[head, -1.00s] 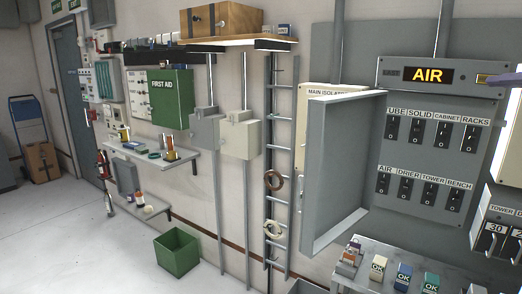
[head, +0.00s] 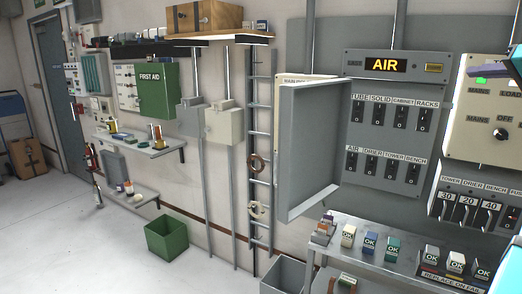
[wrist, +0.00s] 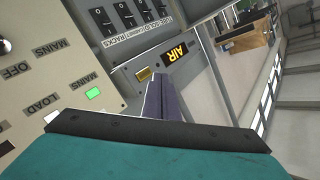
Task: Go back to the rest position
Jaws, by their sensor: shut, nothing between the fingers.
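My gripper (wrist: 167,100) shows in the wrist view as purple-grey fingers held together with nothing between them. The teal wrist body fills the bottom of that view. In the wrist view the fingers overlap the area just below the lit AIR display (wrist: 178,52) and its yellow button (wrist: 144,74); I cannot tell the gap to the panel. In the head view only a small part of my arm shows at the right edge, in front of the mains panel (head: 478,125).
The grey switch cabinet (head: 388,135) stands with its door (head: 310,150) swung open to the left. Below is a shelf (head: 405,262) with several OK-marked blocks. A green bin (head: 173,238) and a grey bin (head: 283,275) stand on the floor. Open floor (head: 75,235) lies at left.

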